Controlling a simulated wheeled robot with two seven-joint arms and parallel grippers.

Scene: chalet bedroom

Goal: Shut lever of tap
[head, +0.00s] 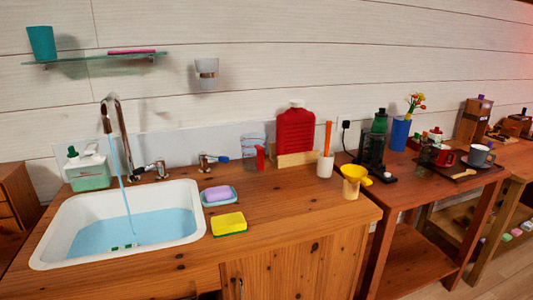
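The tap's tall curved metal spout (122,135) stands behind the white sink (192,190) on the left. A blue stream of water (121,174) runs from it into the basin, which holds blue water (150,231). A small metal valve with a dark lever (140,170) sits just right of the spout base. A second metal fitting with a blue lever (221,159) stands farther right on the counter. I cannot tell from here which lever feeds the stream. Neither of my grippers is in view.
A soap bottle (88,172) stands behind the sink. A purple soap (217,193) on a blue dish and a yellow sponge (229,223) lie to its right. A red bottle (296,131), a white cup (325,165) and a yellow funnel (354,173) stand farther right. The front-right counter is clear.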

